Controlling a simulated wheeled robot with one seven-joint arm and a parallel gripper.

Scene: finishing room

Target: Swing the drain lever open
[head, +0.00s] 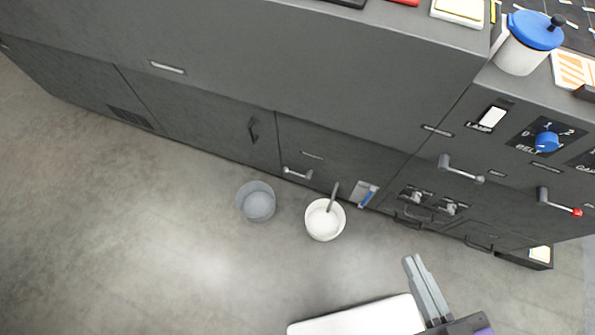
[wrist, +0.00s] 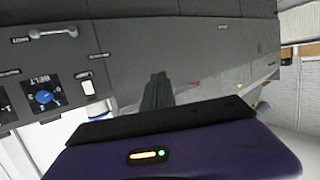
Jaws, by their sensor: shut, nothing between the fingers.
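Several levers show on the dark grey cabinet front in the head view, and I cannot read which is the drain lever. A low silver lever (head: 297,173) lies nearly level above the buckets. A blue-handled lever (head: 366,197) sits on a pale plate to its right. A grey lever (head: 460,170) and a red-tipped lever (head: 558,204) are higher at the right. My gripper (head: 411,259) is shut and empty, out over the floor in front of the cabinet, apart from every lever. In the wrist view its dark fingers (wrist: 157,84) are together.
A grey bucket (head: 257,202) and a white bucket (head: 325,220) with a stick in it stand on the floor by the cabinet. A blue belt knob (head: 546,141) and a lamp switch (head: 491,118) are on the right panel. The floor at left is clear.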

